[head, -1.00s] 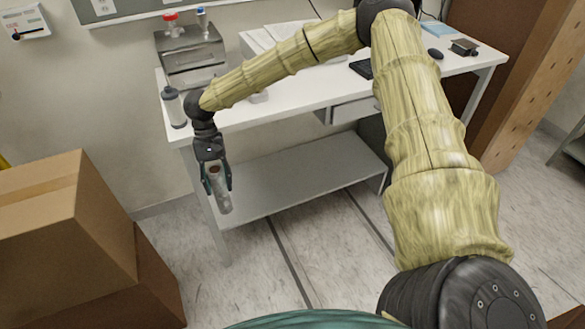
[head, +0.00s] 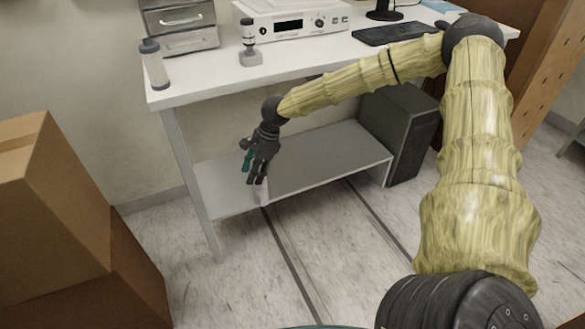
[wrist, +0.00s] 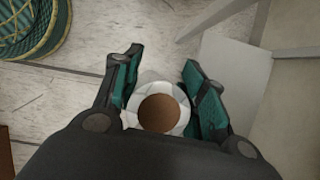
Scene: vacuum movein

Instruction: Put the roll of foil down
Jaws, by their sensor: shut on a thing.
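The roll of foil (wrist: 183,117) shows end-on in the wrist view, a pale silvery ring around a brown core. My gripper (wrist: 158,88) is shut on it, with one teal-padded finger on each side. In the head view my gripper (head: 257,178) hangs in front of the desk's lower shelf (head: 325,158). Only a small pale part of the roll (head: 262,190) shows below the fingers there. The rest is hidden by the gripper. The roll appears held in the air near the shelf's front edge; its exact gap to the shelf cannot be told.
The white desk (head: 300,70) above holds a bottle (head: 155,66), a metal drawer box (head: 180,28), a white instrument (head: 290,24) and a keyboard (head: 395,33). A dark computer tower (head: 400,130) stands at the shelf's right. Cardboard boxes (head: 55,210) stand at left. Floor in front is clear.

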